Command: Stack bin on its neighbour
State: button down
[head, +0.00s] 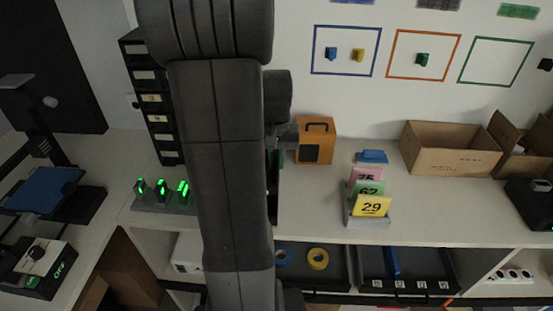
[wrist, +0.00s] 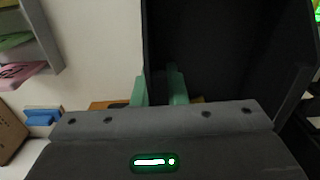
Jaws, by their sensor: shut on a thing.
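My gripper (wrist: 158,90) shows pale green fingers in the wrist view, at the near left wall of a black bin (wrist: 235,50). One finger is outside that wall and one inside, and the jaws are shut on it. The bin fills the upper right of the wrist view. In the head view my arm covers most of the bin; a dark strip (head: 272,190) beside the arm may be part of it. The fingers are mostly hidden there too. I cannot make out the neighbouring bin.
An orange box (head: 315,143) stands just right of my arm. Numbered cards (head: 371,206) in a holder, a blue block (head: 372,156) and an open carton (head: 450,150) are farther right. Green-lit devices (head: 161,190) stand left. Bare counter (head: 440,215) lies right of the cards.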

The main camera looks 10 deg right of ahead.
jog(key=shift+f, duration=0.2)
jog(key=shift+f+b, duration=0.5)
jog(key=c, duration=1.4)
grip_release()
jog(key=shift+o, duration=0.2)
jog(key=shift+r, duration=0.15)
notch_tip(320, 180, up, 14)
jog(key=shift+a+f, duration=0.1)
jog(key=shift+f, duration=0.1)
jog(key=shift+f, duration=0.1)
